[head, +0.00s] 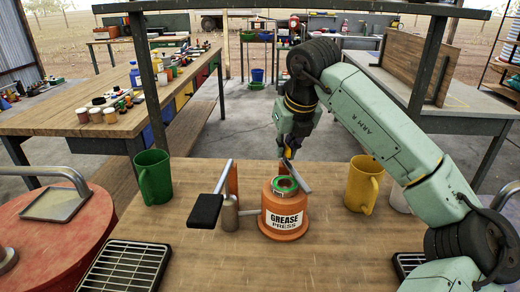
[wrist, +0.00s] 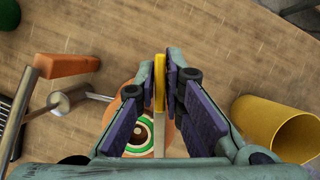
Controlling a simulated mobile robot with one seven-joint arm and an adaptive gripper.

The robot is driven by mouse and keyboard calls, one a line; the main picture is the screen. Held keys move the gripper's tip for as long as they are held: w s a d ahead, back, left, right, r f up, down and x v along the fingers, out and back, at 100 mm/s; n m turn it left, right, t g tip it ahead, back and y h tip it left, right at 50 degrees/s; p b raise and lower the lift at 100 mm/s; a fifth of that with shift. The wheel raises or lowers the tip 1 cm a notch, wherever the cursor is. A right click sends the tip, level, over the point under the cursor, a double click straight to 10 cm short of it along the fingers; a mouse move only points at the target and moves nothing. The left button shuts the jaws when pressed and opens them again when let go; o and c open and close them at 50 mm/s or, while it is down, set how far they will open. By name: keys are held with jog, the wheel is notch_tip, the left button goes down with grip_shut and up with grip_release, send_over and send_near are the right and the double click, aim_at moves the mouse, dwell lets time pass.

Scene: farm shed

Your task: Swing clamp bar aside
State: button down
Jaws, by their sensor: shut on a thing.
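The orange grease press (head: 283,222), labelled "GREASE PRESS", stands on the wooden bench with a green ring (head: 280,186) on top. A narrow grey clamp bar (head: 299,179) lies over the right part of its top and slants toward my gripper (head: 287,154). In the wrist view, my gripper (wrist: 161,78) is shut on the bar's yellow end (wrist: 160,68). The grey bar (wrist: 157,144) runs down from there beside the green ring (wrist: 131,148). The left finger and the gripper body hide much of the press.
A lever with a black pad (head: 205,211) stands left of the press, by a metal cylinder (head: 229,214). A green mug (head: 154,177) is farther left; a yellow mug (head: 362,184) is at right, with a white cup (head: 398,198) beside it.

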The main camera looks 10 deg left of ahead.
jog(key=n+y, duration=0.1)
jog(key=n, duration=0.2)
jog(key=shift+w+g, duration=0.1)
jog(key=shift+g, duration=0.2)
jog(key=n+g+y+p, duration=0.1)
jog(key=n, duration=0.3)
jog(key=shift+r, duration=0.15)
jog(key=n+p, duration=0.1)
jog(key=n, duration=0.1)
jog(key=n+g, duration=0.1)
jog(key=shift+n+g+y+p, duration=0.3)
jog(key=shift+n+p, duration=0.05)
jog(key=shift+n, duration=0.05)
jog(key=shift+n+g+p, duration=0.55)
jog(key=shift+n+g, duration=0.05)
jog(key=shift+n, duration=0.7)
jog(key=c, duration=1.7)
grip_release()
jog(key=shift+f, duration=0.2)
